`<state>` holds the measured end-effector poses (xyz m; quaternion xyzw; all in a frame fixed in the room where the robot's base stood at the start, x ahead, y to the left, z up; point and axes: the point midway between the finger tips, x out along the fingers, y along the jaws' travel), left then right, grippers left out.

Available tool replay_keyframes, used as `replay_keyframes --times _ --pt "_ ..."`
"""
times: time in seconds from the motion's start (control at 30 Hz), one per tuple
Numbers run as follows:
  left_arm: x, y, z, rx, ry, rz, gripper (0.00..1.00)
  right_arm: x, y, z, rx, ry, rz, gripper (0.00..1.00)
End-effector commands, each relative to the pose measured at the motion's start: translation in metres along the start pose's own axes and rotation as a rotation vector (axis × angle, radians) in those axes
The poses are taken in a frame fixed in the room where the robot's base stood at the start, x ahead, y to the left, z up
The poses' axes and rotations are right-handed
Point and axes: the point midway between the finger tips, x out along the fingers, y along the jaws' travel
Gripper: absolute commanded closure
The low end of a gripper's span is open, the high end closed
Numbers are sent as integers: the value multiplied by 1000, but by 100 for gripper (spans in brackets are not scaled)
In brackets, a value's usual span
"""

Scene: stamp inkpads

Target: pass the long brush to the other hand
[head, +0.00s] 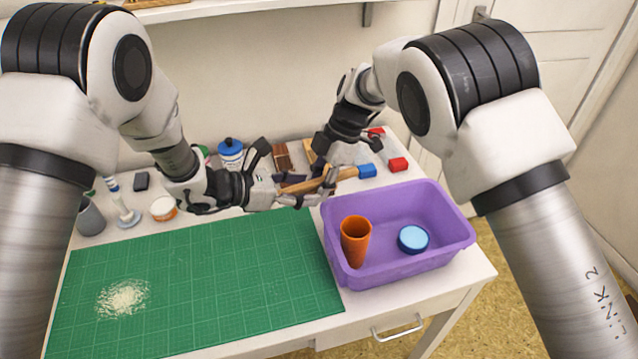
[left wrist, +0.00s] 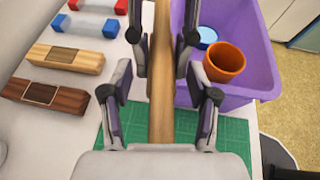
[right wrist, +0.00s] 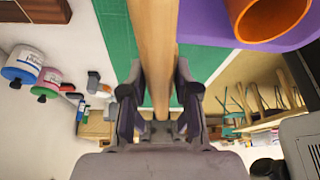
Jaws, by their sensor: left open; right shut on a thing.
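The long brush shows as a light wooden handle (head: 346,173) held above the table, near the back left corner of the purple bin. My right gripper (head: 326,160) is shut on it, and the handle runs between its fingers in the right wrist view (right wrist: 153,65). My left gripper (head: 318,187) is open, with its fingers on either side of the handle. The left wrist view shows the handle (left wrist: 161,110) running lengthwise between the spread fingers, with gaps on both sides. I cannot make out the bristles.
The purple bin (head: 440,265) holds an orange cup (head: 356,240) and a blue round lid (head: 413,239). A green cutting mat (head: 215,275) with pale crumbs (head: 123,298) covers the front left. Blocks, including a dark wooden one (left wrist: 45,93), and a blue-white jar (head: 231,154) stand behind.

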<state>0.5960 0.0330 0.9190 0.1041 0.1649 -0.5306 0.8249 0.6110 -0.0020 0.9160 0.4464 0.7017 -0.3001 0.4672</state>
Motion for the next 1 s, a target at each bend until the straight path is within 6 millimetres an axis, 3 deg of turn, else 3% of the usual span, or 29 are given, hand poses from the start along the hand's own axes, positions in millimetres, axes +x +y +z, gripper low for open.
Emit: replay_keyframes --times 0.17,0.4,0.6,1.0 --pt "-17 1 1 -3 -1 4 40 0 0 0 0 0 1 100" --pt "-78 2 1 -4 -6 5 40 0 0 0 0 -1 1 100" --pt "-114 1 0 -2 -3 2 40 0 0 0 0 -1 1 100" --pt "-120 0 0 0 0 0 40 0 0 0 0 -1 1 100"
